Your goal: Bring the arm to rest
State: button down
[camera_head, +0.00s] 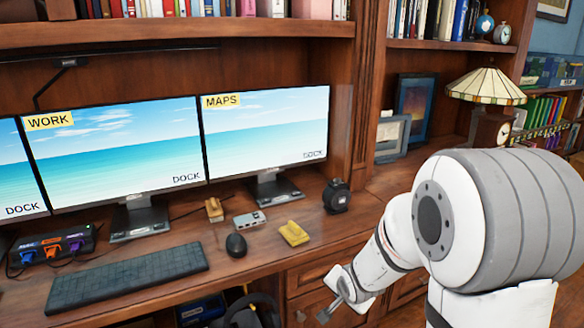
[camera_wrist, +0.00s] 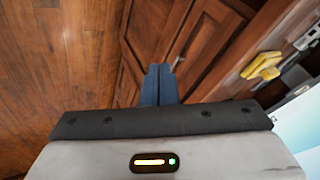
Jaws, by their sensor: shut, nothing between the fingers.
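My gripper (camera_head: 335,300) is at the lower middle right of the head view, in front of the drawers and just off the desk's front edge. It also shows in the wrist view (camera_wrist: 159,72), where its two dark blue fingers are together with nothing between them. The white and grey arm is bent and fills the right of the head view. The gripper is apart from the yellow object (camera_head: 294,233) on the desk, which also shows at the right of the wrist view (camera_wrist: 262,66).
The desk (camera_head: 215,260) carries a keyboard (camera_head: 130,275), a mouse (camera_head: 236,245), a small grey hub (camera_head: 249,219), a black round device (camera_head: 336,196) and monitors (camera_head: 265,135). A lamp (camera_head: 487,86) and picture frames (camera_head: 413,105) stand behind the arm. Wood floor (camera_wrist: 60,60) is clear at left in the wrist view.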

jog(key=s+d+r+n+g+p, duration=0.1)
jog(key=s+r+n+p, duration=0.3)
jog(key=s+r, duration=0.7)
jog(key=s+d+r+n+g+p, duration=0.1)
jog(key=s+r+n+g+p, duration=0.2)
jog(key=s+r+p, duration=0.3)
jog(key=s+r+n, duration=0.1)
jog(key=s+r, duration=0.4)
jog(key=r, duration=0.2)
jog(key=shift+d, duration=0.35)
